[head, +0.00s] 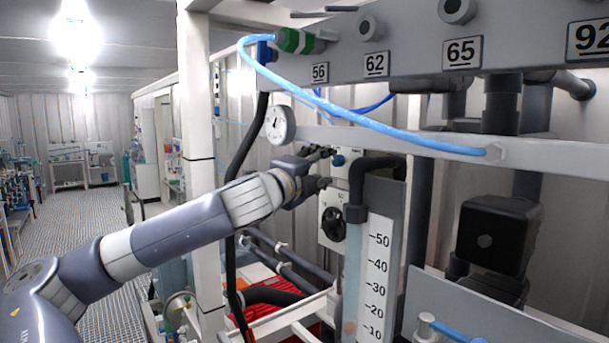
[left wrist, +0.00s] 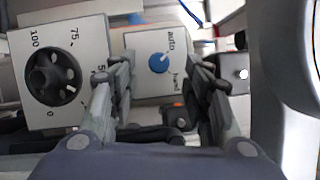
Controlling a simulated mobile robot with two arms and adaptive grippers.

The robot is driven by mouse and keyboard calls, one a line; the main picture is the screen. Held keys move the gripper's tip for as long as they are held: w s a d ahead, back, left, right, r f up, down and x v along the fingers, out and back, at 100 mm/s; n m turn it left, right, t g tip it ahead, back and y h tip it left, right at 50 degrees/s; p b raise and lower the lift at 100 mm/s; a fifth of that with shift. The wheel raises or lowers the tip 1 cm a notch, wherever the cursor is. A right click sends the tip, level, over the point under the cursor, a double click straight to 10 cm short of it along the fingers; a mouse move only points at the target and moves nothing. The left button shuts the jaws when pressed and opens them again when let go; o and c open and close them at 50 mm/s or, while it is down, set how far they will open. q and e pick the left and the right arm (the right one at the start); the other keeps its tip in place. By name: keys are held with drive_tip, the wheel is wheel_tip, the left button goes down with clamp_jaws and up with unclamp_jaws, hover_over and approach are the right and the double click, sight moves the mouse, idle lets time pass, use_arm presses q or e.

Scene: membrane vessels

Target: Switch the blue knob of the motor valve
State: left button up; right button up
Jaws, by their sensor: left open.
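The blue knob (left wrist: 159,63) sits on a white panel (left wrist: 150,42) of the motor valve, marked "auto" and "hand", in the left wrist view. In the head view the blue knob (head: 338,160) shows small, just right of my left gripper (head: 324,168). My left gripper (left wrist: 162,88) is open and empty. In the left wrist view its two fingers stand on either side of the knob, with the knob beyond and between the tips. I cannot tell if they touch the panel. My right gripper is in neither view.
A black handwheel (head: 333,224) with a 0 to 100 scale sits beside the knob panel. A pressure gauge (head: 280,125), a light-blue hose (head: 370,130) and a scaled level tube (head: 377,265) are close around. The aisle floor (head: 85,235) at left is clear.

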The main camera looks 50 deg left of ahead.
use_arm(q)
drive_tip(key=v, duration=0.6)
drive_tip(key=shift+s, duration=0.2)
drive_tip(key=shift+f, duration=0.15)
idle(0.5)
